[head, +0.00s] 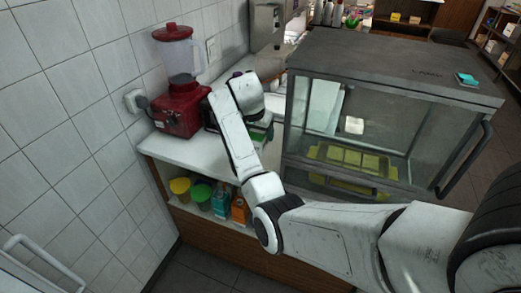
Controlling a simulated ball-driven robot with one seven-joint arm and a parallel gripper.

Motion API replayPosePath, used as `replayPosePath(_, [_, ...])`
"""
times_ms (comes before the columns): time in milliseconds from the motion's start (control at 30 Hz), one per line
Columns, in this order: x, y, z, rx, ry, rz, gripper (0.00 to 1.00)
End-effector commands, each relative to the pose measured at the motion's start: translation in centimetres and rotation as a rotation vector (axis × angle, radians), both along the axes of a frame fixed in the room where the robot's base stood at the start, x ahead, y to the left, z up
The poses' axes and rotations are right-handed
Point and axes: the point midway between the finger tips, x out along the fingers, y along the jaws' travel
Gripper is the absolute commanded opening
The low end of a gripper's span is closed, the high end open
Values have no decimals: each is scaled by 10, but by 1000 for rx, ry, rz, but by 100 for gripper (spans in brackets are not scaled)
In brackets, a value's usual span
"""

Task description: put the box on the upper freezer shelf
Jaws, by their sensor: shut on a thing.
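My white arm reaches over the counter, and my gripper (259,117) is at its far end, mostly hidden behind my own wrist. A small green and white thing (262,132) shows just below the gripper, close to the counter. It looks like the box in the shut jaws, but its shape and the contact are mostly hidden. A white panel with a handle (38,256) at the lower left may be part of the freezer. No upper freezer shelf can be made out.
A red blender (181,108) stands on the white counter (171,150), left of my gripper. A glass case (392,68) with yellow trays stands close on the right. A teal item (467,79) lies on its top. Cups and cartons (220,200) fill the shelf below the counter.

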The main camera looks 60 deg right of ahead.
Motion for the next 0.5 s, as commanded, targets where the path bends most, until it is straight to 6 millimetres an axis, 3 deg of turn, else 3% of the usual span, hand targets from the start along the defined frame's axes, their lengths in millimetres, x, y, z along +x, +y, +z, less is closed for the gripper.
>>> replayPosePath(200, [-1, 1, -38, 1, 4, 3, 26])
replayPosePath(500, [0, 1, -70, 2, 3, 3, 26])
